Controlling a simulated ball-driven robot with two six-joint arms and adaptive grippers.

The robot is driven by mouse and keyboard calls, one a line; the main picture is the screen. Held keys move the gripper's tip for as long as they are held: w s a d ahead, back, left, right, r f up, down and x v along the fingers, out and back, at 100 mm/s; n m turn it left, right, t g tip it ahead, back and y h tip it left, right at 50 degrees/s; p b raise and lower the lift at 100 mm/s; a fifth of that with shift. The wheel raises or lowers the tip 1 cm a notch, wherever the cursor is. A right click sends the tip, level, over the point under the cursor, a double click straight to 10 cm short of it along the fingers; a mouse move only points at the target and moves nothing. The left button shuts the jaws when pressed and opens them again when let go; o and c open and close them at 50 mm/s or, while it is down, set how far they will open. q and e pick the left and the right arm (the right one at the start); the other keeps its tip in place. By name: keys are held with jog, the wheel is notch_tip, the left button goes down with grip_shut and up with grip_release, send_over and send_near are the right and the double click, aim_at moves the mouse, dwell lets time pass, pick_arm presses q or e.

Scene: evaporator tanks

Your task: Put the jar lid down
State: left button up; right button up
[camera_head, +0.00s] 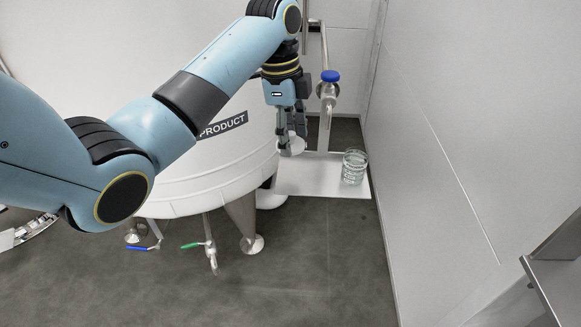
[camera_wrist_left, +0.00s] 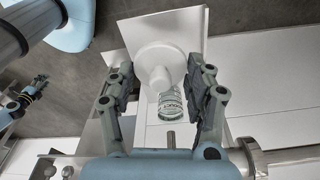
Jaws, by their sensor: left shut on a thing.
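The jar lid (camera_wrist_left: 160,56) is a round white disc with a stubby knob, seen between my left fingers in the left wrist view. My left gripper (camera_wrist_left: 163,90) is shut on it. In the head view, my left gripper (camera_head: 290,150) points down with the pale lid (camera_head: 298,145) at its fingertips, over the white shelf (camera_head: 310,180). The clear glass jar (camera_head: 354,168) stands upright on the shelf's right side, apart from the lid. My right gripper (camera_wrist_left: 38,86) is small at the left edge there.
The large white tank (camera_head: 215,165) labelled PRODUCT stands left of the shelf. A pipe with a blue-capped valve (camera_head: 330,78) rises behind the shelf, close to my left gripper. A pale wall (camera_head: 460,120) is on the right. Bare shelf lies left of the jar.

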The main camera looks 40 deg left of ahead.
aim_at(292, 174)
pick_arm(q)
notch_tip(292, 174, down, 8)
jog(key=shift+r+b, duration=0.2)
jog(key=shift+b, duration=0.25)
jog(key=o, duration=0.8)
jog(key=shift+c, duration=0.2)
jog(key=r, duration=0.4)
jog(key=a+r+p, duration=0.1)
jog(key=r, duration=0.7)
jog(key=shift+s+a, duration=0.2)
jog(key=shift+s, duration=0.05)
